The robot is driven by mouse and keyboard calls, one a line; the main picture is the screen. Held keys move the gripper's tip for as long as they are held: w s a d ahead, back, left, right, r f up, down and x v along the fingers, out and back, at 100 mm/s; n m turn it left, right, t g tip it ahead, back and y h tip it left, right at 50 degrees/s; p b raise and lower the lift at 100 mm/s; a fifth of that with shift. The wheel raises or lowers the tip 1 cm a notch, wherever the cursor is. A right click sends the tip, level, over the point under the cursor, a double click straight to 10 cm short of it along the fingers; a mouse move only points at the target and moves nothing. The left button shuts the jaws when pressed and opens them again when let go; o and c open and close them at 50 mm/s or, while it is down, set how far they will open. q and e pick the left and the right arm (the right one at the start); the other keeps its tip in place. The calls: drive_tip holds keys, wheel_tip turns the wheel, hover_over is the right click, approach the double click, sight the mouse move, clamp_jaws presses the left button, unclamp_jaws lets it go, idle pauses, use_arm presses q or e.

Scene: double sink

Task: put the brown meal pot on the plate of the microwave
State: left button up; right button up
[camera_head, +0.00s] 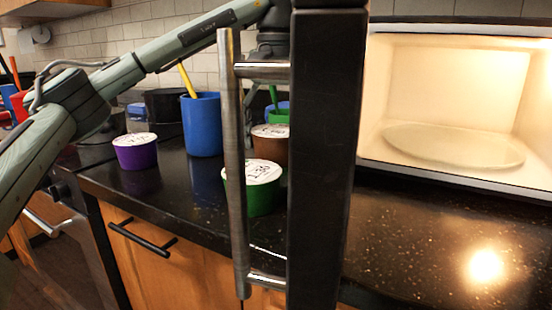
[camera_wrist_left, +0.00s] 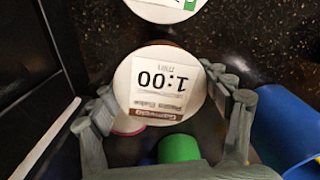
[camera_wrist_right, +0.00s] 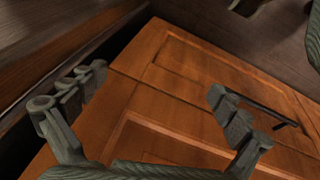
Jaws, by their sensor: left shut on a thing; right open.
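The brown meal pot (camera_head: 272,150) has a white printed lid and stands on the counter behind the open microwave door in the head view. In the left wrist view the brown pot (camera_wrist_left: 165,82) sits between the fingers of my left gripper (camera_wrist_left: 168,95), which is shut on it. In the head view the door hides most of that gripper. The microwave's round plate (camera_head: 455,148) lies empty inside the lit microwave (camera_head: 450,75) at the right. My right gripper (camera_wrist_right: 157,85) is open and empty in front of wooden cabinet doors.
The black microwave door (camera_head: 322,150) with its metal handle (camera_head: 232,170) stands between the pots and the microwave opening. A green pot (camera_head: 258,190), a purple pot (camera_head: 136,152) and a blue cup (camera_head: 203,125) stand nearby. The counter below the microwave is clear.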

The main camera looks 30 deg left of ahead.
sight(275, 156)
use_arm(q)
drive_tip(key=shift+f, duration=1.6)
use_arm(e)
drive_tip(key=shift+v, duration=0.75)
drive_tip(key=shift+d, duration=0.1)
use_arm(q)
drive_tip(key=shift+f, duration=0.2)
drive_tip(key=o, duration=1.5)
use_arm(e)
drive_tip(key=shift+r, duration=0.1)
